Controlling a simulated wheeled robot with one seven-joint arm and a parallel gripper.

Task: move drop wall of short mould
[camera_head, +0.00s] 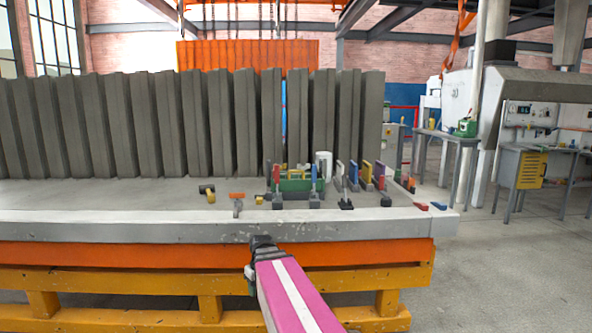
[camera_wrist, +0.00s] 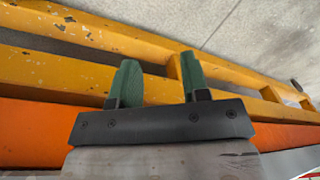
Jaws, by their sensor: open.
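A cluster of small mould parts sits on the grey table top (camera_head: 120,200), right of centre in the head view. It includes a low green block (camera_head: 296,184), dark grey blocks with upright red, blue and yellow pieces, and a white cylinder (camera_head: 324,162). I cannot tell which part is the short mould or its drop wall. My gripper (camera_head: 262,243) is in front of the table's near edge, apart from the cluster. In the wrist view, its two green fingers (camera_wrist: 157,75) are spread, with nothing between them, over the yellow frame (camera_wrist: 80,35).
Several tall grey slabs (camera_head: 190,120) stand in a row behind the cluster. A hammer-like tool (camera_head: 237,203) and a yellow and dark piece (camera_head: 208,193) lie left of it. The table's left part is bare. Workbenches (camera_head: 455,140) stand at the right beyond open floor.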

